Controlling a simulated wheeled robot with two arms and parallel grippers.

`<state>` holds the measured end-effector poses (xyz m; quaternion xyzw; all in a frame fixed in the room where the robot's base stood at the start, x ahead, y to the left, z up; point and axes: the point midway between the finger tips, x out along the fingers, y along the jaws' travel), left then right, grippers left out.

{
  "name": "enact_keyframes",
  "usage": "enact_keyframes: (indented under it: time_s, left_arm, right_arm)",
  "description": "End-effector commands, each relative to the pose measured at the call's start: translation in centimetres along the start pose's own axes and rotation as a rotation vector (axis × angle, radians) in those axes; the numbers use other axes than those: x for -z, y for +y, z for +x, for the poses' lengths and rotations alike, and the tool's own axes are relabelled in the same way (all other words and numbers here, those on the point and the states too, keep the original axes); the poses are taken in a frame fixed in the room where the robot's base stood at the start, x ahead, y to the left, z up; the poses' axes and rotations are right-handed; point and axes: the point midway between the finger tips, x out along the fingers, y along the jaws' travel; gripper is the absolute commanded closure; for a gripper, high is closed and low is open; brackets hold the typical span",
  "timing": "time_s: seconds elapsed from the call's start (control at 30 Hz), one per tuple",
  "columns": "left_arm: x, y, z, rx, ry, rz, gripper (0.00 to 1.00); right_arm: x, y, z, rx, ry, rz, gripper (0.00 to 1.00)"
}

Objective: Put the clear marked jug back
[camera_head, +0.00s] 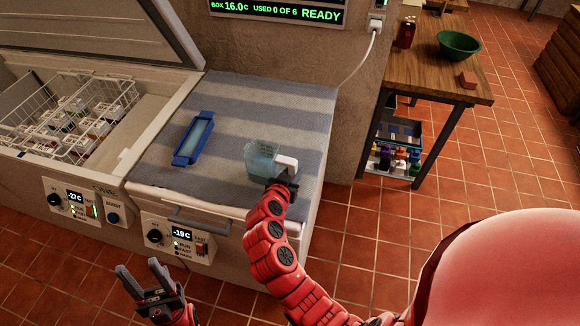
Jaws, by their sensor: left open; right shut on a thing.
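The clear marked jug (262,160) is upright over the striped top of the closed freezer (255,95), near its front right part. It looks pale blue, with markings on its side and a white handle. My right gripper (286,176) is shut on the jug at the handle side; its fingers are partly hidden. I cannot tell whether the jug's base touches the striped top. My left gripper (146,278) is open and empty, low in front of the freezers, apart from everything.
A blue-framed tray (194,138) lies left of the jug. The open freezer (150,125) at left holds wire baskets (80,115) of jars. A wooden table (430,75) at back right holds a green bowl (458,45). A white cable (362,60) hangs from the wall socket.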

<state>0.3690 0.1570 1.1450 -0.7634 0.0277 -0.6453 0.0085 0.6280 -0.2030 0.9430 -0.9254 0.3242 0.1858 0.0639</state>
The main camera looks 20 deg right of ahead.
Motion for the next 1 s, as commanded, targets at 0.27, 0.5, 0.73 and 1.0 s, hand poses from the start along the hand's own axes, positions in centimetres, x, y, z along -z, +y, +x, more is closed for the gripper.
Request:
enact_keyframes:
  time_s: [0.27, 0.5, 0.73, 1.0]
  left_arm:
    - [0.2, -0.1, 1.0, 0.000, 0.000, 0.000, 0.50]
    - [0.4, -0.1, 2.6, 0.000, 0.000, 0.000, 0.50]
    - [0.3, -0.1, 1.9, 0.000, 0.000, 0.000, 0.50]
    - [0.3, -0.1, 1.9, 0.000, 0.000, 0.000, 0.50]
  right_arm:
    - [0.9, -1.1, 1.6, 0.001, 0.005, 0.003, 1.00]
    - [-1.1, -1.5, 3.2, 0.000, 0.001, -0.002, 1.00]
    - [-2.3, -1.5, 3.6, 0.000, -0.001, 0.000, 1.00]
    - [-2.4, -1.5, 3.6, 0.001, -0.002, 0.000, 0.40]
